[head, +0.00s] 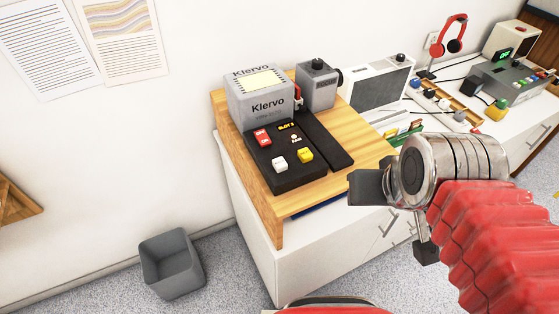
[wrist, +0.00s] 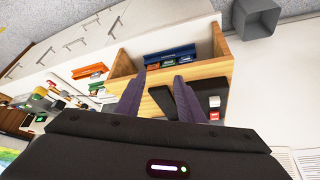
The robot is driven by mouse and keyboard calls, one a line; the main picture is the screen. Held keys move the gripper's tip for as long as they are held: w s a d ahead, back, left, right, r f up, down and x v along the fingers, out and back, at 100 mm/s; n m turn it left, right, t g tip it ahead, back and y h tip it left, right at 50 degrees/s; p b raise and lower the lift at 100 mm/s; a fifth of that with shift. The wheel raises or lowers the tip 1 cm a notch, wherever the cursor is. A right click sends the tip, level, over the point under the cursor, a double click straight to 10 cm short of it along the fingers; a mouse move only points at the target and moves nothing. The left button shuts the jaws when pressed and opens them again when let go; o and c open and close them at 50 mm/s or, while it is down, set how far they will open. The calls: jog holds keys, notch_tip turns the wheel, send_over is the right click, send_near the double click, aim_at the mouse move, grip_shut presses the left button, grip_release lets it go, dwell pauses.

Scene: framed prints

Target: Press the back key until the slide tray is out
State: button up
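The grey Klervo slide projector (head: 262,100) stands on a wooden stand, with a black control panel (head: 290,178) in front. The panel carries a red rocker switch (head: 262,138), a small lit display (head: 289,126), a white key (head: 279,163) and a yellow key (head: 305,155). I cannot read which key is the back key. A long black slab (head: 326,140), perhaps the slide tray, lies along the panel's right side. My gripper (head: 398,218) is right of the stand, apart from the keys. In the wrist view my gripper (wrist: 160,78) is open and empty, its two fingers spread.
The wooden stand (head: 235,160) sits on a white cabinet (head: 300,275). A grey bin (head: 172,263) is on the floor at left. A white speaker-like box (head: 367,88), red headphones (head: 451,36) and other devices crowd the counter at right.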

grip_shut()
dwell(1.4)
